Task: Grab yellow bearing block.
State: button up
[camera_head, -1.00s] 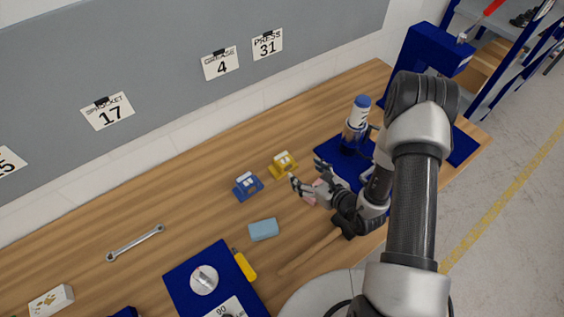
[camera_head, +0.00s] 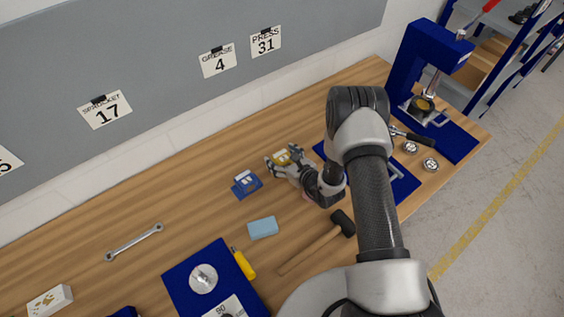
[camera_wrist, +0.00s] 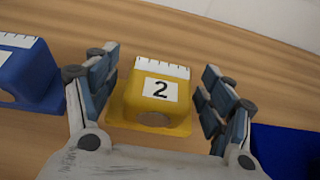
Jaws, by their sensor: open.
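The yellow bearing block (camera_wrist: 156,92) sits upright on the wooden table, with a white label reading 2 and a scale strip on top. In the head view the yellow block (camera_head: 282,157) is partly hidden by my gripper (camera_head: 281,163). In the wrist view my gripper (camera_wrist: 158,95) is open, one finger on each side of the yellow block. A narrow gap shows at the right finger; the left finger is close to the block's edge. I cannot tell whether it touches.
A blue bearing block (camera_head: 246,184) stands just left of the yellow one, and close to the left finger in the wrist view (camera_wrist: 28,75). A light blue foam piece (camera_head: 263,228) and a hammer (camera_head: 320,246) lie nearer. A blue press (camera_head: 425,62) stands at the back right.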

jog(key=shift+c, duration=0.6)
jog(key=c, duration=1.5)
